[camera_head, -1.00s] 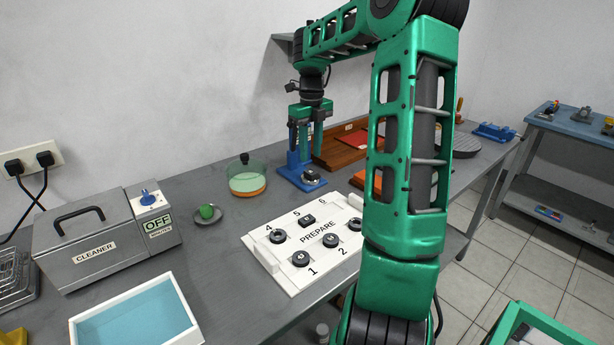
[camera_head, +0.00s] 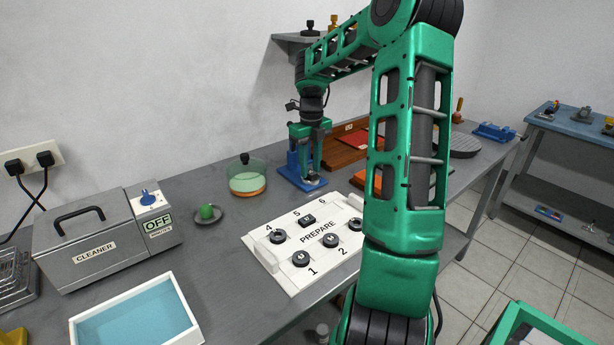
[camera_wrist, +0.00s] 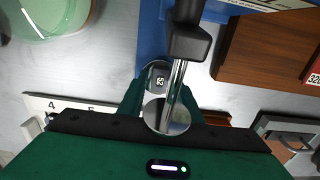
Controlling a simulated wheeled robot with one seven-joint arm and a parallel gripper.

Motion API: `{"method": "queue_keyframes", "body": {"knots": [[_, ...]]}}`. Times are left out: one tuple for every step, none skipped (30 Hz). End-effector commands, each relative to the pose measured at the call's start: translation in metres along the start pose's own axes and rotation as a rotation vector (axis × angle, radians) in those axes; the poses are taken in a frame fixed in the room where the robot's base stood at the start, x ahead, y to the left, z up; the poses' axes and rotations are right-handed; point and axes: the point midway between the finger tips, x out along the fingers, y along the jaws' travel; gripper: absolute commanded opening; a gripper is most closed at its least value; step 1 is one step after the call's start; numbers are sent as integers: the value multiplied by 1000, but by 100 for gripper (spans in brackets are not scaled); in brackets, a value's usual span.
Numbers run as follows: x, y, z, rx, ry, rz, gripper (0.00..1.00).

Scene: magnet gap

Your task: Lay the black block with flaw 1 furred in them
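Black blocks with pale number marks lie on the white PREPARE board, one by 1 (camera_head: 301,258), one by 2 (camera_head: 330,240), one by 4 (camera_head: 278,236) and a squarer one by 5 (camera_head: 307,219). Another (camera_head: 355,225) lies on its right side. My gripper (camera_head: 312,178) is lowered at the blue stand (camera_head: 287,163). In the wrist view a dark marked block (camera_wrist: 159,80) sits on the stand between my fingertips (camera_wrist: 162,88). Whether they press on it cannot be told. A metal post with a black head partly hides the right finger. I cannot read any flaw on the blocks.
A glass dish (camera_head: 247,180) with an orange base and a small plate with a green ball (camera_head: 207,212) stand left of the board. The cleaner box (camera_head: 100,240) and a blue-lined white tray (camera_head: 135,318) are further left.

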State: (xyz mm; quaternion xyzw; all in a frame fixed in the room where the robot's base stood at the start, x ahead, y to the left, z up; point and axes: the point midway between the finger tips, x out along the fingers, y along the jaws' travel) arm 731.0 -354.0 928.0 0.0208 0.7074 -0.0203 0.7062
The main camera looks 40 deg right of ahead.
Motion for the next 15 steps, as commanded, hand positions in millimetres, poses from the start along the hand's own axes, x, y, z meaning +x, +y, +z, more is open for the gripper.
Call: {"method": "queue_keyframes", "body": {"knots": [[0,0,0,0,0,0,31],[0,0,0,0,0,0,31],[0,0,0,0,0,0,31],[0,0,0,0,0,0,31],[0,0,0,0,0,0,24],[0,0,0,0,0,0,14],[0,0,0,0,0,0,7],[0,0,0,0,0,0,0],[0,0,0,0,0,0,0],[0,0,0,0,0,0,0],[0,0,0,0,0,0,0],[-1,0,0,0,0,0,0],[-2,0,0,0,0,0,0],[-3,0,0,0,0,-1,0],[-5,0,0,1,-1,-1,0]]}}
